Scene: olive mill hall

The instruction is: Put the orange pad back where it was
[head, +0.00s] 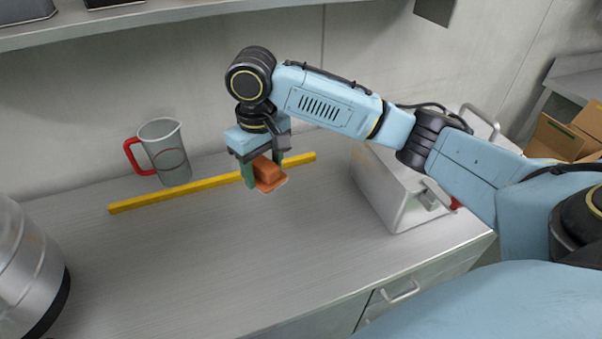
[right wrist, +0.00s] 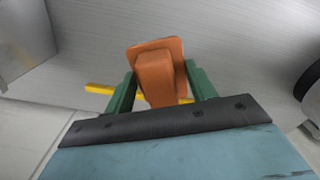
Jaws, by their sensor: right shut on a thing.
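The orange pad (head: 270,176) is a small block with a flat, wider plate on its lower side. My right gripper (head: 264,175) is shut on it, with a green finger on either side. The pad also shows in the right wrist view (right wrist: 156,70), between the two fingers (right wrist: 160,85). It appears held above the counter, though the exact gap is hard to tell. My left gripper is not in view.
A yellow strip (head: 150,202) lies along the counter (head: 200,260) behind the pad. A jug with a red handle (head: 165,152) stands back left. A metal box (head: 385,190) stands right, a steel vessel (head: 25,265) at the left edge. The front middle counter is clear.

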